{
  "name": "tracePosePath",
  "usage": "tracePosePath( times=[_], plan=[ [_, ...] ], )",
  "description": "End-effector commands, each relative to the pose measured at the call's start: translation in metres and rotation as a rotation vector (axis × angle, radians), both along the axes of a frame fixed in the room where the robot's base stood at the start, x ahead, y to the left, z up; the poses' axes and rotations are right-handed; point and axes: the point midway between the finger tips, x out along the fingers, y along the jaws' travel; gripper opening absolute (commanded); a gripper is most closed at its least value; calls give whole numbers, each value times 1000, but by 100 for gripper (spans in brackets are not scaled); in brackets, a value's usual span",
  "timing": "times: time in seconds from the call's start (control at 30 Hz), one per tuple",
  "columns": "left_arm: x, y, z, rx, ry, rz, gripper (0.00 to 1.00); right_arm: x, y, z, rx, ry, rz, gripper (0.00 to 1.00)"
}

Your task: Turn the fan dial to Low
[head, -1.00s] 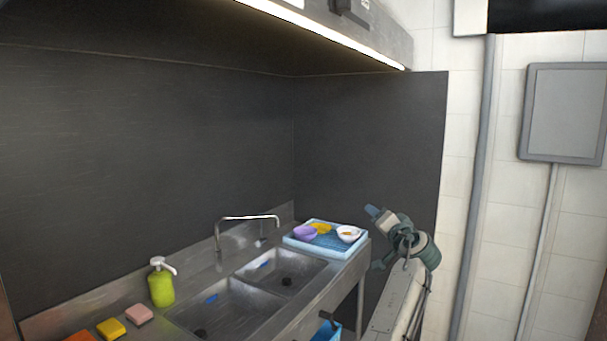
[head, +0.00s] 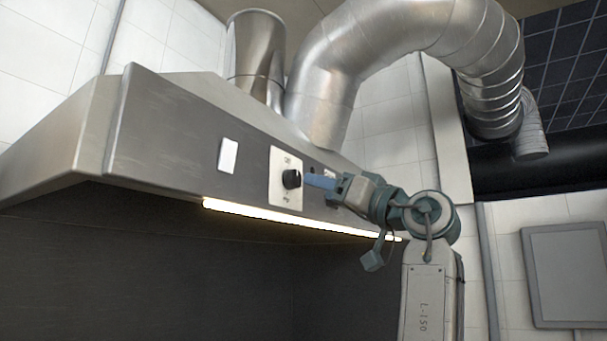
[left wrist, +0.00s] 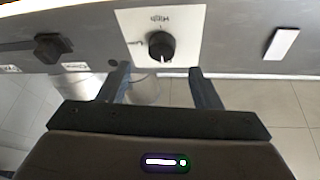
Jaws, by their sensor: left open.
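The fan dial is a black round knob (head: 291,179) on a pale square plate on the front of the metal hood. It also shows in the left wrist view (left wrist: 161,46), with a white mark at its lower edge and upside-down "High" lettering above it. The other labels are too small to read surely. My left gripper (head: 320,181) is just right of the dial in the head view. In the left wrist view my open fingers (left wrist: 162,80) are spread either side of the dial's line, short of it, with nothing between them. My right gripper is out of view.
A second dark knob (left wrist: 50,47) is on the same panel. A white rectangular switch (head: 228,156) sits on the other side of the dial plate. A lit strip (head: 260,212) runs along the hood's lower edge. A silver duct (head: 400,40) rises above.

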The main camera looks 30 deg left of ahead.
Motion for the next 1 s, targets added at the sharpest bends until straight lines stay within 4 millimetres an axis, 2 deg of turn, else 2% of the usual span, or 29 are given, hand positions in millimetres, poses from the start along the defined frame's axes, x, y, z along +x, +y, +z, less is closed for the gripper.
tracePosePath(
  times=[0.03,0.3,0.5,0.77,0.9,1.0],
  plan=[
    [2,11,10,-1,0,2,58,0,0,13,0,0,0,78],
    [11,49,24,0,1,0,58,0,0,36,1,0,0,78],
    [14,59,25,1,2,-2,58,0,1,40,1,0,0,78],
    [14,59,24,1,1,-2,58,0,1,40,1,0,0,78],
    [14,59,24,1,1,-2,31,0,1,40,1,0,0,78],
    [14,59,25,1,1,-2,14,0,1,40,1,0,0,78]
  ],
)
